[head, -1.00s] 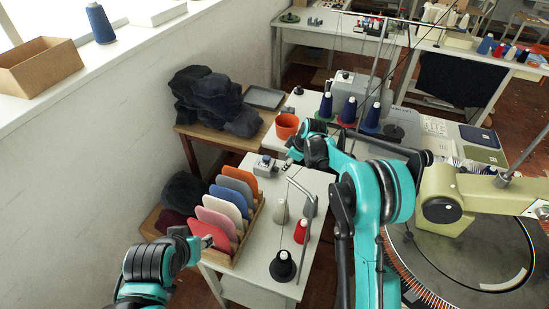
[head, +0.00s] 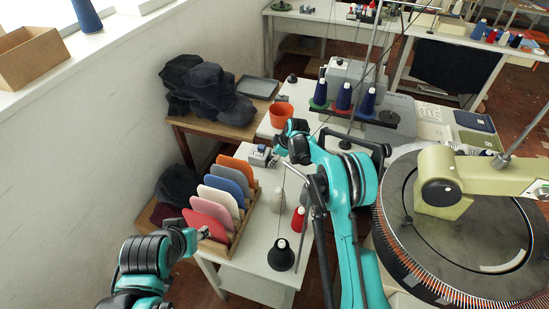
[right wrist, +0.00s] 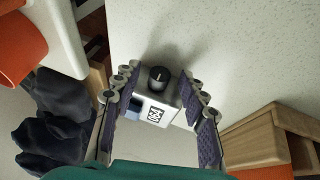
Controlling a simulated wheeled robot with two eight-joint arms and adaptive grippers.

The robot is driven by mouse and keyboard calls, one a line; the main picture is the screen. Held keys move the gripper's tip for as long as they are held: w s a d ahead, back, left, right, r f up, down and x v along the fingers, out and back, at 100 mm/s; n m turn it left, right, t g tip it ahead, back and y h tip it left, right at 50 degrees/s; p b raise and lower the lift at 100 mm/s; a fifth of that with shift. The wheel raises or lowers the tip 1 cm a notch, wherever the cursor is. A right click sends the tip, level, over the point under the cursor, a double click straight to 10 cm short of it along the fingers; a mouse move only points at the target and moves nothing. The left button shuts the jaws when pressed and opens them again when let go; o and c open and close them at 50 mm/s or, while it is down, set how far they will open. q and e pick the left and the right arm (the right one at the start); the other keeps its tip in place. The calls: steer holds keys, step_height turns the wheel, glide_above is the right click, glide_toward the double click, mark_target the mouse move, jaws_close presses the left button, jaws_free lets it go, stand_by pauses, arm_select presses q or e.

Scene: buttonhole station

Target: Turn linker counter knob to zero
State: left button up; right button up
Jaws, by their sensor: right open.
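The linker counter is a small pale box (head: 257,157) on the white table, with a dark part on top. In the right wrist view its black round knob (right wrist: 158,78) has a light mark line and stands above a white panel with dark digits (right wrist: 155,115), seen turned on its side. My right gripper (right wrist: 158,88) is open, its ridged pads on both sides of the counter with gaps. In the head view the right gripper (head: 276,152) is just right of the counter. My left gripper (head: 202,236) is beside the red-pink panel at lower left; its fingers are too small to judge.
A wooden rack (head: 240,222) of coloured panels stands in front of the counter. Thread cones (head: 280,255) and a thin metal stand are to the right. An orange cup (head: 281,114) is behind. The large round machine (head: 455,235) fills the right side.

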jaws_close()
steer(key=shift+w+d+r+g+y, duration=0.15)
steer(key=shift+w+g+y, duration=0.15)
steer(key=shift+g, duration=0.4)
steer(key=shift+w+m+g+y, duration=0.1)
steer(key=shift+m+g+y, duration=0.2)
steer(key=shift+g, duration=0.5)
steer(key=shift+w+f+g, duration=0.1)
steer(key=shift+f+g, duration=0.1)
steer(key=shift+g, duration=0.1)
steer(key=shift+w+f+y+b, duration=0.1)
steer(key=shift+y+b, duration=0.2)
steer(key=shift+d+g+b, duration=0.1)
steer(key=shift+g+b, duration=0.3)
steer(key=shift+m+g+b, duration=0.3)
steer(key=shift+b, duration=0.05)
steer(key=shift+r, duration=0.2)
